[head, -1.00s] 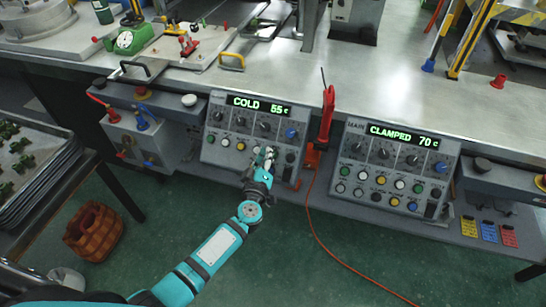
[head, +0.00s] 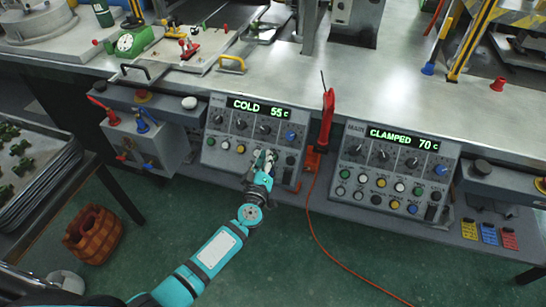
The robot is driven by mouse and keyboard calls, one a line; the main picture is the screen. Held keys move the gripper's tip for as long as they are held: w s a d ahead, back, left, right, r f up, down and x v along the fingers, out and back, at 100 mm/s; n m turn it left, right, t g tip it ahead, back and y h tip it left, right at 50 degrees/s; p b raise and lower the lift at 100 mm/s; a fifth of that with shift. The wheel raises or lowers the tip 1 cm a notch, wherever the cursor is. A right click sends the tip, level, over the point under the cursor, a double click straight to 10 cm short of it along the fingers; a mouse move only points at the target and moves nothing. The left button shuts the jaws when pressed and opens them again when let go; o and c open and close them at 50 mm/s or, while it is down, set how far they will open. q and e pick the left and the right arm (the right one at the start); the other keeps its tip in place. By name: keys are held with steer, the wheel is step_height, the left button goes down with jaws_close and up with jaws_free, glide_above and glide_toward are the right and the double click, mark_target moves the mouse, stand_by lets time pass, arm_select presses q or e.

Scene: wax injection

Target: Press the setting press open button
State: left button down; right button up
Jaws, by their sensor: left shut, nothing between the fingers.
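The left control box (head: 215,148) has knobs, coloured buttons and a green display (head: 258,107) reading "COLD 55 c". My left gripper (head: 263,157) is shut and empty at the lower middle of this box's face. It hides some of the buttons there, and I cannot tell whether it touches one. A second control box (head: 392,165), to the right, has a display (head: 403,139) reading "CLAMPED 70 c" and rows of coloured buttons. No button's label is clear enough to tell which opens the setting press. My right gripper is not in view.
A red tool (head: 326,120) stands between the two boxes, with an orange cable (head: 318,235) hanging to the floor. A grey box (head: 140,140) with red and blue valves is at the left. A brown bucket (head: 93,235) stands on the green floor.

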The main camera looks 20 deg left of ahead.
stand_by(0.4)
arm_select(q)
steer(key=shift+w+f, duration=0.25)
steer(key=shift+w, duration=0.1)
steer(key=shift+w+f+b, duration=0.25)
steer(key=shift+w+b, duration=0.05)
steer(key=shift+b, duration=0.1)
stand_by(0.6)
steer(key=shift+s+r, duration=0.1)
steer(key=shift+s+r+p, duration=0.4)
steer(key=shift+s+p, duration=0.2)
steer(key=shift+p, duration=0.25)
steer(key=shift+s+r+p, duration=0.2)
steer(key=shift+r+p, duration=0.15)
steer(key=shift+p, duration=0.1)
steer(key=s+r+p, duration=0.2)
steer(key=s+p, duration=0.1)
steer(key=shift+s+r+p, duration=0.2)
steer(key=shift+r+p, duration=0.1)
